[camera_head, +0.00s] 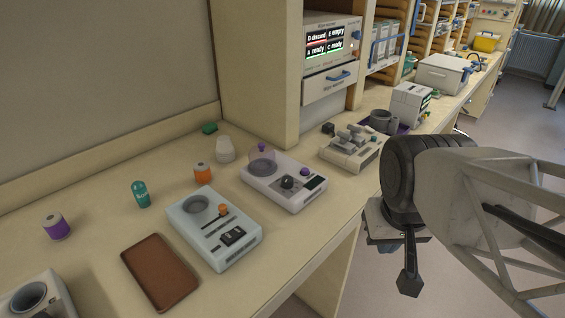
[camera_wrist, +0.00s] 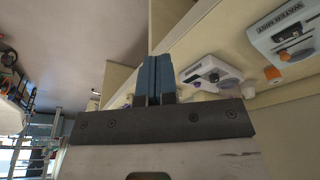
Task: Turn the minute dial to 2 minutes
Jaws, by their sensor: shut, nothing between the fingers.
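No dial is readable as a minute dial. A white device (camera_head: 284,182) stands mid-bench with a clear round bowl, a dark knob (camera_head: 288,183) and a purple knob (camera_head: 304,172). A pale blue device (camera_head: 214,228) to its left has a round well, an orange slider knob and a dark panel. My gripper (camera_head: 409,284) hangs off the bench's front edge, right of both devices and touching nothing. In the wrist view its blue fingers (camera_wrist: 157,80) are shut together and empty. The white device (camera_wrist: 210,75) and the pale blue device (camera_wrist: 287,38) show beyond them.
A brown tray (camera_head: 160,272), a purple-banded jar (camera_head: 56,227), a teal bottle (camera_head: 141,194), an orange jar (camera_head: 203,173) and a white jar (camera_head: 225,150) stand on the bench. A grey instrument (camera_head: 352,148) is farther right. A cabinet with a lit screen (camera_head: 325,43) rises behind.

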